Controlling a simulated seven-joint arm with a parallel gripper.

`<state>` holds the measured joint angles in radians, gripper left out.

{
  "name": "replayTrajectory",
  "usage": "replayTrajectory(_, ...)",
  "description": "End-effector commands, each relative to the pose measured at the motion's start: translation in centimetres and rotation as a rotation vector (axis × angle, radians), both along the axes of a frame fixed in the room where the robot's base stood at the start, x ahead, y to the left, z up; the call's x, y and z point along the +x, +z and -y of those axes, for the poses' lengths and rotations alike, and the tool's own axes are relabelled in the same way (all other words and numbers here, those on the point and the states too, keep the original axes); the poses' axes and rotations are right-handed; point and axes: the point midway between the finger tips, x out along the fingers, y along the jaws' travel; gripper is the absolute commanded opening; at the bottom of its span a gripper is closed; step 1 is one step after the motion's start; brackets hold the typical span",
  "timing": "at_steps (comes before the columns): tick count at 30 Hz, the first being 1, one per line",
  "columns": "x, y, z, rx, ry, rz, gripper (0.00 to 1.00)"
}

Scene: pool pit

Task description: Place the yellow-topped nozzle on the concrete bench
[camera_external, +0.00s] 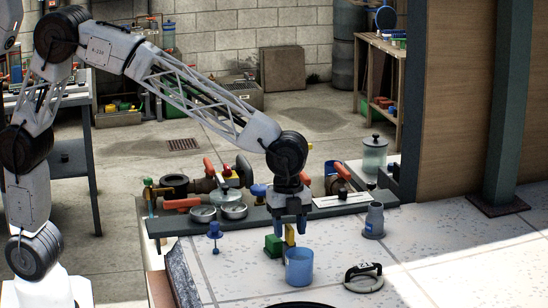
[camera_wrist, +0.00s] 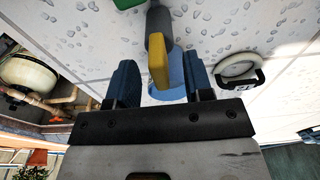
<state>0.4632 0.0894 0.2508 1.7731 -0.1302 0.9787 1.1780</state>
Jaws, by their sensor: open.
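A narrow yellow piece (camera_external: 290,235), which looks like the top of the nozzle, shows just below my gripper (camera_external: 291,228) in the external view. In the wrist view the yellow top (camera_wrist: 159,62) lies between my two blue fingers, with a grey part (camera_wrist: 157,22) beyond it. My gripper is open and points down, with a gap on either side of the yellow. A blue cup (camera_external: 299,268) stands just in front; I cannot tell whether the nozzle is in or behind it. A pale speckled surface (camera_external: 450,235), perhaps the concrete bench, lies beneath.
A green block (camera_external: 273,245) sits close on the left of the yellow piece. A black-handled round object (camera_external: 363,277), a grey fitting (camera_external: 374,220) and a blue valve-like piece (camera_external: 215,236) stand around. A dark ledge (camera_external: 170,226) with metal bowls and pipe parts runs behind. The right side is clear.

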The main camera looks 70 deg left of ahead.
Motion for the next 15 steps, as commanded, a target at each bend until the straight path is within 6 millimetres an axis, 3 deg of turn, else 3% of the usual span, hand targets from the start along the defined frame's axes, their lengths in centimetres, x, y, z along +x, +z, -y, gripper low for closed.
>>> replayTrajectory(6, 0.0, -1.9, 0.2, 0.0, 0.0, 0.0, 0.47)
replayTrajectory(15, 0.0, -2.2, 0.3, 0.0, 0.0, 0.001, 0.47)
